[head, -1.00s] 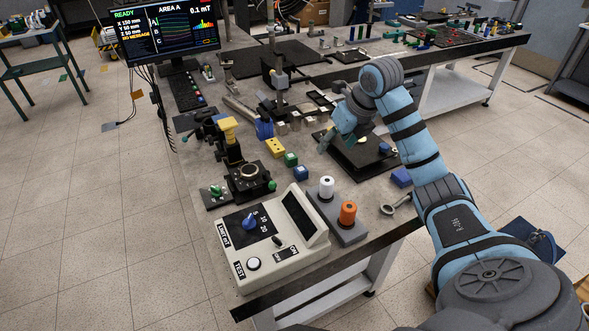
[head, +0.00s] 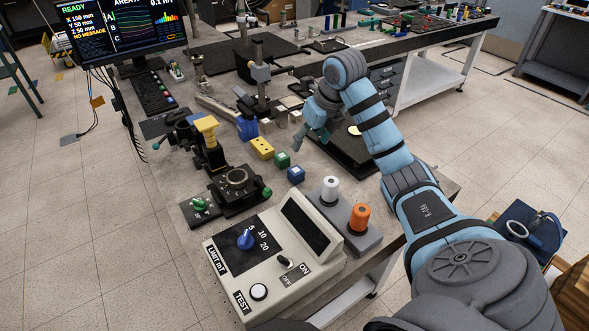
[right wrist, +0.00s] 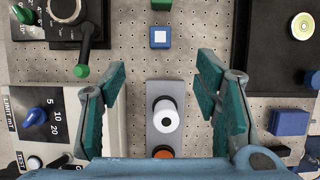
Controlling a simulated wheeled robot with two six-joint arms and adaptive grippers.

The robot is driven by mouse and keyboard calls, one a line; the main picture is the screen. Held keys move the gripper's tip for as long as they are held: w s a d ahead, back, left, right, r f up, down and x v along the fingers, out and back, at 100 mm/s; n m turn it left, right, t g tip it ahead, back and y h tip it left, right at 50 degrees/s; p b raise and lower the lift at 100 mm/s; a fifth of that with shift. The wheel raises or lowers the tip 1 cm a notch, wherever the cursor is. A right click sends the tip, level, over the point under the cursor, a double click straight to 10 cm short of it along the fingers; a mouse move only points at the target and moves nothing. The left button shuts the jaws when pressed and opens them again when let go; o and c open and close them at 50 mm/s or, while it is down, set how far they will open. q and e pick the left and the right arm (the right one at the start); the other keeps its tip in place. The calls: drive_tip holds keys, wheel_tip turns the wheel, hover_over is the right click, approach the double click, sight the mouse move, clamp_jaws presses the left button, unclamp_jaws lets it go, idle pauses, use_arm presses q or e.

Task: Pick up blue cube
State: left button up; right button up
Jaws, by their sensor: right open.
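In the right wrist view the blue cube (right wrist: 160,38) is near the top middle. My right gripper (head: 309,137) is above the bench, up and slightly right of the blue cube in the head view. In the right wrist view its green-padded fingers (right wrist: 161,70) are wide apart with nothing between the pads, and the cube appears beyond their tips. My left gripper is not in view.
A grey holder carries a white spool (head: 330,190) and an orange spool (head: 359,217), close to the cube. A control box (head: 275,255) stands at the front. A yellow block (head: 262,148) and black stage (head: 236,184) lie left. A separate blue block (right wrist: 289,122) lies right in the wrist view.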

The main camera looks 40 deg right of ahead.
sight(296, 170)
drive_tip(key=b+x, duration=0.3)
drive_tip(key=x, duration=1.4)
drive_tip(key=shift+s+f+b, duration=0.1)
drive_tip(key=shift+s+b, duration=0.05)
drive_tip(key=shift+b, duration=0.25)
drive_tip(key=c, duration=1.3)
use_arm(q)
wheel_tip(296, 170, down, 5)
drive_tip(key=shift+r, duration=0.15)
use_arm(e)
drive_tip(key=shift+o, duration=0.2)
drive_tip(key=shift+r, duration=0.2)
